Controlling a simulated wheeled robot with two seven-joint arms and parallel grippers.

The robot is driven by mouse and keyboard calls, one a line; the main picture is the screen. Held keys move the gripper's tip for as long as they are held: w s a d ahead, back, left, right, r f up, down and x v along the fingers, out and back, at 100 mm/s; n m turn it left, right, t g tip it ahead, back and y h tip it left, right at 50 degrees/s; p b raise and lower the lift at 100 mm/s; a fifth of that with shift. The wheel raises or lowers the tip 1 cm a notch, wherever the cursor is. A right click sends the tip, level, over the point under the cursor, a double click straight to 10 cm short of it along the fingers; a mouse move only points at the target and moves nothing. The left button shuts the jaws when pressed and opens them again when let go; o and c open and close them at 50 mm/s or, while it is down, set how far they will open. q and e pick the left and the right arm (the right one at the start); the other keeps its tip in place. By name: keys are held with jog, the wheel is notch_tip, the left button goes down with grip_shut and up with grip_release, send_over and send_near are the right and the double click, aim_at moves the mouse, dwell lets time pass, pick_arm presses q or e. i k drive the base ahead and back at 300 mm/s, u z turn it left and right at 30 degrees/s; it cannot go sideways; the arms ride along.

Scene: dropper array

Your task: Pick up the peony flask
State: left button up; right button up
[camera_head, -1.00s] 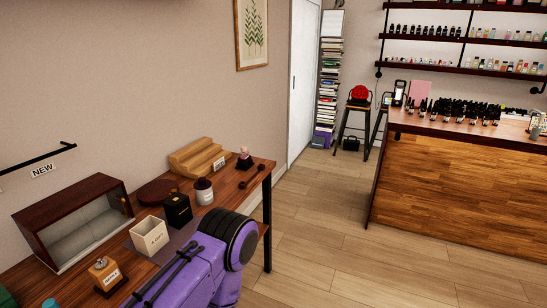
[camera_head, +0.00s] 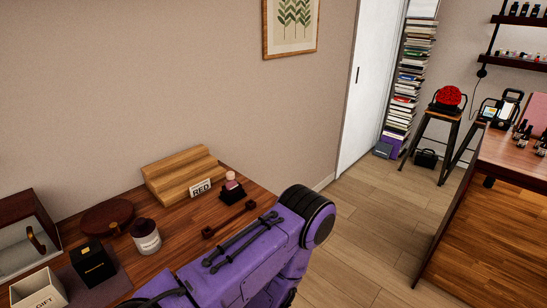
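No flask in view can be read as the peony one; the labels are too small. A small bottle with a pink top (camera_head: 231,181) stands on a dark base on the wooden table, beside a sign lettered RED (camera_head: 201,188). Small dark dropper bottles (camera_head: 522,136) stand on the wooden counter (camera_head: 510,155) at the right. Neither of my grippers is in view. A purple link of my arm covers part of the table's front.
The table (camera_head: 188,245) also holds a stepped wooden block (camera_head: 180,172), a labelled jar (camera_head: 146,238), a black box (camera_head: 93,263) and a white gift box (camera_head: 38,290). A stool with red flowers (camera_head: 449,97) stands beyond. The floor (camera_head: 375,225) between table and counter is clear.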

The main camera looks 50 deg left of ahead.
aim_at(231, 181)
jog(key=i, duration=2.2)
jog(key=u, duration=1.35)
